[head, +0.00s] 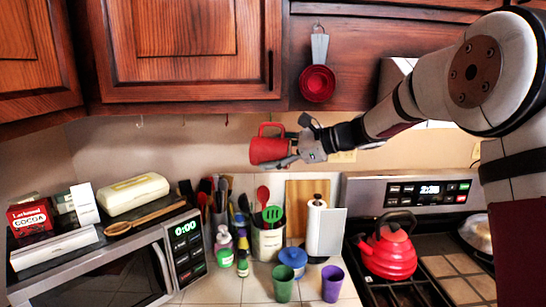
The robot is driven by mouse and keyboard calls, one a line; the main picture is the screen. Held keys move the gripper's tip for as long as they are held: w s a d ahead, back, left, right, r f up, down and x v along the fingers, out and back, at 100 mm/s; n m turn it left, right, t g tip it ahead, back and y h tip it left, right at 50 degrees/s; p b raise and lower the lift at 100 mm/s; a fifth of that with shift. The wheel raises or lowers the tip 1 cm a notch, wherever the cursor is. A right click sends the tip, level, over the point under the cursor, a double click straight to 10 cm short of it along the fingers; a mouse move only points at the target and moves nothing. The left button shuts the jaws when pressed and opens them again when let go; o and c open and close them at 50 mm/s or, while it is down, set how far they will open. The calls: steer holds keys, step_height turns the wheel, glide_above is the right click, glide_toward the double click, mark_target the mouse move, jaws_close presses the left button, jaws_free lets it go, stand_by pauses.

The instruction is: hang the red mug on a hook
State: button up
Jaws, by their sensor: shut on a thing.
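The red mug (268,151) is held in the air in front of the beige wall, below the upper cabinets, in the head view. It lies on its side, with its handle (268,127) on top. My gripper (292,155) comes from the right and is shut on the mug at its right end. The fingers' exact contact is too small to tell. Small hooks (140,122) hang under the cabinet; another hook (226,119) is up and left of the mug, apart from it. Whether a hook is behind the handle cannot be told.
Red measuring cups (317,83) hang on the cabinet face to the right. Below stand a utensil crock (268,243), a green cup (283,283), a purple cup (332,283) and a red kettle (388,253). A microwave (110,275) is at left. The air left of the mug is free.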

steer(key=w+f+b, duration=0.1)
steer(key=w+b, duration=0.5)
steer(key=w, duration=0.3)
steer(key=shift+w+b, duration=0.4)
stand_by(0.9)
stand_by(0.5)
steer(key=o, duration=1.5)
steer(key=shift+f, duration=0.1)
